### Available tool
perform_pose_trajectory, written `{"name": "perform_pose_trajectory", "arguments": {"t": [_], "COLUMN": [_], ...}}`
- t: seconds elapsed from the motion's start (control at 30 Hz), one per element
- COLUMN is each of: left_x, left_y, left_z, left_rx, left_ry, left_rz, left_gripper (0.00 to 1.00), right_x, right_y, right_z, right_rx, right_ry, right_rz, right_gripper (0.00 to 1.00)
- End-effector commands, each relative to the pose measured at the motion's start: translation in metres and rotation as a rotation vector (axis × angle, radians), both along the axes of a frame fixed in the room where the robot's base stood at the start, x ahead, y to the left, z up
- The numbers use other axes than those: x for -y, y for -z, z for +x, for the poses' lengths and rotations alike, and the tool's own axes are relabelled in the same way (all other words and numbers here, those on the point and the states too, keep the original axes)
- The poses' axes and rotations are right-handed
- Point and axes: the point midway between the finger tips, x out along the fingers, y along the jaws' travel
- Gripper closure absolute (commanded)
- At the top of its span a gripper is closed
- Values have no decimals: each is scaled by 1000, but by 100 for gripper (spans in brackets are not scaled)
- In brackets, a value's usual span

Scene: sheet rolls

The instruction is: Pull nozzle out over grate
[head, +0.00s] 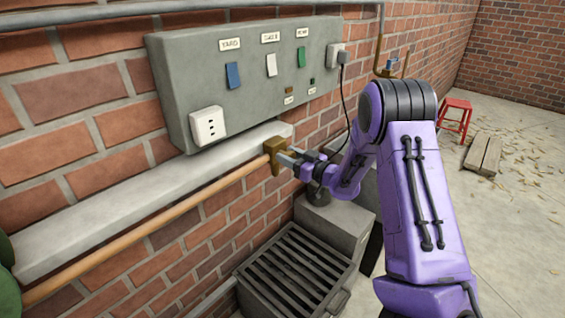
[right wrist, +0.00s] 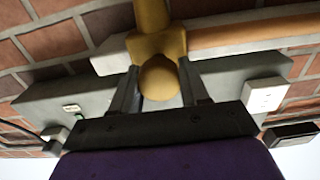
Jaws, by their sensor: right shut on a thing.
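A brass fitting (head: 274,157), which looks like the nozzle, sits at the right end of an orange-brown pipe or hose (head: 150,226) along the brick wall. My right gripper (head: 286,159) is shut on it from the right. In the right wrist view the fitting (right wrist: 158,47) has a rounded end between my two fingers (right wrist: 160,85), and the orange-brown length (right wrist: 250,33) runs off to the right. The dark slatted grate (head: 295,272) lies below and in front of the fitting, apart from it. My left gripper is not in view.
A grey switch panel (head: 200,85) hangs above a pale ledge (head: 120,205) on the wall. A grey box (head: 337,222) stands behind the grate. A red stool (head: 455,116) and wooden planks (head: 484,154) are on the open floor at right.

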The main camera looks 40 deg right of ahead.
Motion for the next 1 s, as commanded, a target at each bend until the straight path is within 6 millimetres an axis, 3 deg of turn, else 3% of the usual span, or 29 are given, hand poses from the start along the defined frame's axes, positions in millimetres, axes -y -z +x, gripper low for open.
{"name": "perform_pose_trajectory", "arguments": {"t": [0.3, 0.33, 0.4, 0.77, 1.0], "left_x": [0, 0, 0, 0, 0], "left_y": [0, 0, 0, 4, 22], "left_z": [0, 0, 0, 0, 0], "left_rx": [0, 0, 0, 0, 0], "left_ry": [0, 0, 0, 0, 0], "left_rz": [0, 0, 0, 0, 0], "left_gripper": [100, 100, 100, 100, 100], "right_x": [5, 5, 5, 5, 9], "right_y": [-1, -1, -1, 1, 3], "right_z": [1, 1, 1, -6, -59], "right_rx": [1, 1, 1, 0, 2], "right_ry": [-1, -1, -1, -1, 0], "right_rz": [1, 1, 0, 0, 1], "right_gripper": [100, 53, 32, 32, 32]}}
